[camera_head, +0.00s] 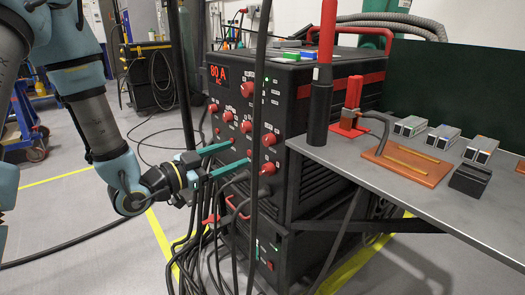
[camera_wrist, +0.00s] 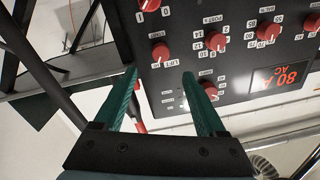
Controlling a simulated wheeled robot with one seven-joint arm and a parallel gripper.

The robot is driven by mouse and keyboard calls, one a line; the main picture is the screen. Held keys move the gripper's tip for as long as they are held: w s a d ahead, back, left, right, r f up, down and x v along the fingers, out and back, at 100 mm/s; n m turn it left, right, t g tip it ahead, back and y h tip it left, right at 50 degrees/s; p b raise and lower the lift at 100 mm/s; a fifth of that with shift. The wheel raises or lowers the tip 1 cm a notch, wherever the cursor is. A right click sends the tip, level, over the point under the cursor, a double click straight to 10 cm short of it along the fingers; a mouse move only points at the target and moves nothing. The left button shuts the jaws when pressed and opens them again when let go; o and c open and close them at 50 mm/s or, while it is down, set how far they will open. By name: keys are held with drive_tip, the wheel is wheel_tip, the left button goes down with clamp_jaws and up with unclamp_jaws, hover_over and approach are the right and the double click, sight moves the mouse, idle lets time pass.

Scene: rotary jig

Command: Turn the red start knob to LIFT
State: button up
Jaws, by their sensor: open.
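The welder's front panel has several red knobs. The red knob with a LIFT label beside it (camera_wrist: 160,52) is taken as the start knob; in the head view it looks like the knob (camera_head: 269,139) at the panel's right. My gripper (camera_head: 240,152) has two teal fingers reaching toward the panel, open and empty. In the wrist view the fingers (camera_wrist: 160,74) are spread, and this knob shows beyond the gap between their tips, apparently untouched. The wrist view shows the panel roughly upside down. The knob's exact pointer direction is too small to read.
Other red knobs sit close by, such as one to the right in the wrist view (camera_wrist: 216,42). An 80 A display (camera_head: 218,75) is on the panel. Dark cables (camera_head: 215,240) hang below my gripper. A grey workbench (camera_head: 450,205) stands at the right.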

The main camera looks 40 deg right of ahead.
sight(266, 142)
drive_tip(key=d+p, duration=0.1)
drive_tip(key=d, duration=0.9)
drive_tip(key=shift+d, duration=0.25)
clamp_jaws()
